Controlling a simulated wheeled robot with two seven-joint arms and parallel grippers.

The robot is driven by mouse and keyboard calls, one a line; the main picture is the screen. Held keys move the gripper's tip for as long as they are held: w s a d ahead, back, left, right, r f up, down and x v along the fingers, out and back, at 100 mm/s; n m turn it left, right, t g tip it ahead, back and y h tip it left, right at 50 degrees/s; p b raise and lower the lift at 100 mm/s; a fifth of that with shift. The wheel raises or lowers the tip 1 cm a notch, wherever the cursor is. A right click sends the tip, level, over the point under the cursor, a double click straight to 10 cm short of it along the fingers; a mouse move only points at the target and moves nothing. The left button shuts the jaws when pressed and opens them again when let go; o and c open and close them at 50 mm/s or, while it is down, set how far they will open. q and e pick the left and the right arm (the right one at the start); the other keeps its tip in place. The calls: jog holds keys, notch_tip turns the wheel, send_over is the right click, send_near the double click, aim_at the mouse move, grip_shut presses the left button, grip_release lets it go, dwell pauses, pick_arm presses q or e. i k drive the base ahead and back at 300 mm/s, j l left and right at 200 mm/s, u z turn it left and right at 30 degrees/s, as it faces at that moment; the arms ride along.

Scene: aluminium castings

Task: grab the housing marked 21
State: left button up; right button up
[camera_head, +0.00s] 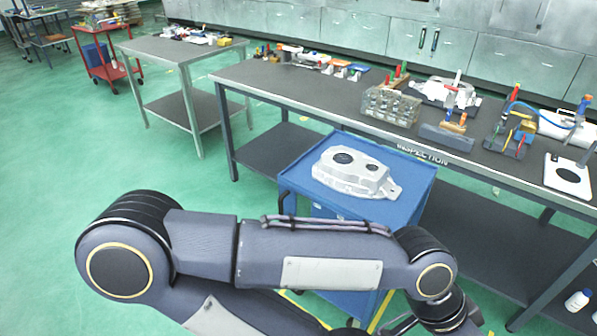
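A silver cast aluminium housing (352,172) lies on the blue top of a cart (300,178) in the middle of the head view. It has two dark round openings and a lug at its right end. I cannot read a number 21 on it. My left arm crosses the lower part of the view in front of the cart, with its wrist at the lower right. The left gripper is at the bottom edge, mostly cut off, and its fingers cannot be made out. It is apart from the housing. My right gripper is not in view.
A long dark inspection bench (300,88) stands behind the cart, holding a clear box (391,107), a white casting (432,92) and tool holders. A smaller table (165,48) and a red trolley (100,62) stand at the left. Green floor is free at the left.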

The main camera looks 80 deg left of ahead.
aim_at(349, 170)
jog(key=j+u, duration=0.1)
jog(key=u, duration=2.3)
jog(key=i+j, duration=0.45)
jog(key=i+j+z, duration=0.1)
jog(key=i+j, duration=0.75)
jog(key=j, duration=0.25)
jog(key=i+j+z, duration=0.1)
jog(key=i+j, duration=0.35)
